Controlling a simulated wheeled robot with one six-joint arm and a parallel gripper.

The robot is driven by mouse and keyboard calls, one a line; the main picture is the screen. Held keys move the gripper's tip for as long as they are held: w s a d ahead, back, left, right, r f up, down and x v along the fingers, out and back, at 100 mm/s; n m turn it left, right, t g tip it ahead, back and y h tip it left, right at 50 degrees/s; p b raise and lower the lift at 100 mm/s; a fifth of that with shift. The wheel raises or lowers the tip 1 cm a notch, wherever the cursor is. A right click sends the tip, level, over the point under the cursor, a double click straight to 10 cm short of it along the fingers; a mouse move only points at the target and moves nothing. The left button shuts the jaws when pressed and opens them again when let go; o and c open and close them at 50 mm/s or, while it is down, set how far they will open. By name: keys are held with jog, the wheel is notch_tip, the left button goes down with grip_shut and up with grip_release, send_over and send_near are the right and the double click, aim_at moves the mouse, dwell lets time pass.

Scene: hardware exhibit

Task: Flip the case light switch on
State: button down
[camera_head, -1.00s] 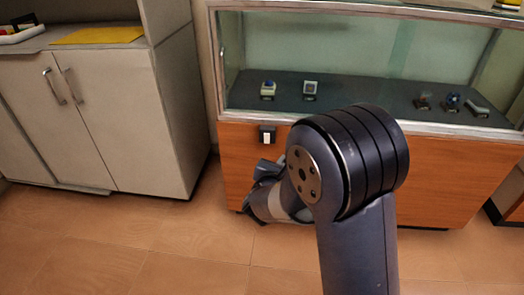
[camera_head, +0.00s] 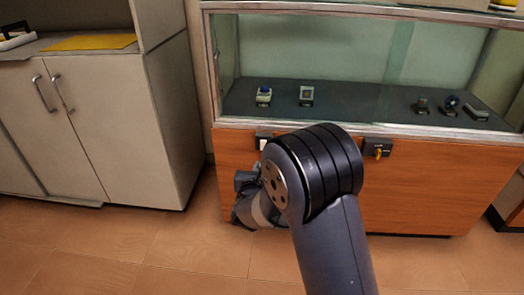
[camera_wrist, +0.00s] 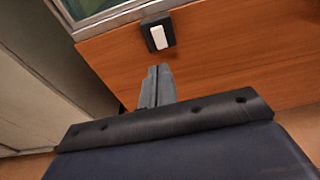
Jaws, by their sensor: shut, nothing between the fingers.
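The case light switch (camera_wrist: 158,37) is a white rocker on a black plate, mounted on the orange wood front of the display case just under its metal frame. In the head view the switch (camera_head: 263,143) is partly hidden behind my arm. My gripper (camera_wrist: 157,70) is shut and empty in the wrist view, its fingertips pointing up at the panel a little below the switch, apart from it in the picture. In the head view my gripper (camera_head: 245,180) is mostly hidden behind my arm, below the switch.
The glass display case (camera_head: 320,50) holds several small items on a dark shelf. A black plate with a yellow key-like knob (camera_head: 378,151) sits on the wood panel right of my arm. A grey cabinet (camera_head: 110,110) stands at the left. The tiled floor (camera_head: 130,250) in front is clear.

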jog(key=w+b, duration=0.2)
jog(key=w, duration=0.8)
jog(key=shift+w+d+f, duration=0.2)
jog(key=shift+w+f, duration=0.05)
jog(key=shift+f, duration=0.05)
